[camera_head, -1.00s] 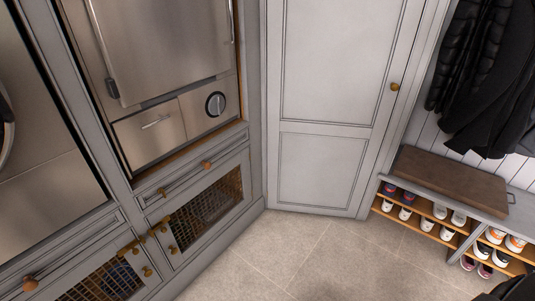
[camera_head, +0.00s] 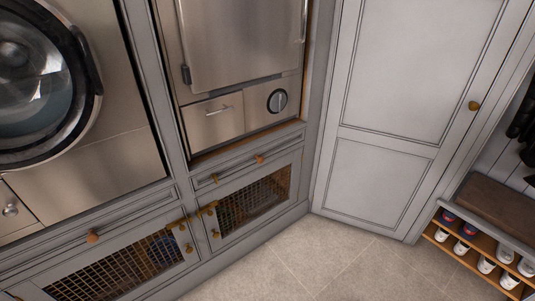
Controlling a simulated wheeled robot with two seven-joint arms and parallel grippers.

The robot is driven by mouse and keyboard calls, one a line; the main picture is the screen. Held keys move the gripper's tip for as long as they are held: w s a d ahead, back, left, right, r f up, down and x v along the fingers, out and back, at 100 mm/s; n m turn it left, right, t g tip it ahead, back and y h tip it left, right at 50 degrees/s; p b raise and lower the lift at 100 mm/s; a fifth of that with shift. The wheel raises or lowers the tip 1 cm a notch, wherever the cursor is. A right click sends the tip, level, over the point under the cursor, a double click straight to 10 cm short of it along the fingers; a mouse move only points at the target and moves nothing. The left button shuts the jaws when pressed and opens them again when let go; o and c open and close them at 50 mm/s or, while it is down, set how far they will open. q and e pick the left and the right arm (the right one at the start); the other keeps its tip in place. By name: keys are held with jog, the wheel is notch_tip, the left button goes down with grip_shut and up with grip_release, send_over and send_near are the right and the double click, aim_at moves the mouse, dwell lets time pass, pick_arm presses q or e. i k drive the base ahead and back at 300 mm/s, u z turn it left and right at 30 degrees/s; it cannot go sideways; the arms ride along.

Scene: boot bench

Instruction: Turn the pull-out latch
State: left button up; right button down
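Neither of my grippers is in view. A narrow pull-out front (camera_head: 245,167) runs under the right steel machine, with a small orange-brown turn piece (camera_head: 259,159) on its top edge and a small brass knob to its left. A similar pull-out front (camera_head: 30,257) under the left machine has an orange-brown piece (camera_head: 93,237) too. Both fronts look closed. I cannot tell which piece the task calls the pull-out latch. Brass fittings (camera_head: 207,209) sit where the two mesh-front cabinet doors meet.
A front-loading washer (camera_head: 40,85) stands at left. The right steel machine (camera_head: 240,50) has a drawer and a dial (camera_head: 277,101). A tall grey door (camera_head: 405,110) with a brass knob stands right of it. A shoe bench (camera_head: 495,210) is at far right. The tiled floor (camera_head: 330,265) in front is clear.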

aim_at(213, 176)
jog(key=k, duration=1.15)
jog(key=z, duration=1.05)
jog(key=i, duration=0.7)
jog(key=z, duration=0.45)
jog(key=i, duration=0.75)
jog(key=u, duration=0.95)
jog(key=i, duration=0.55)
jog(key=u, duration=0.55)
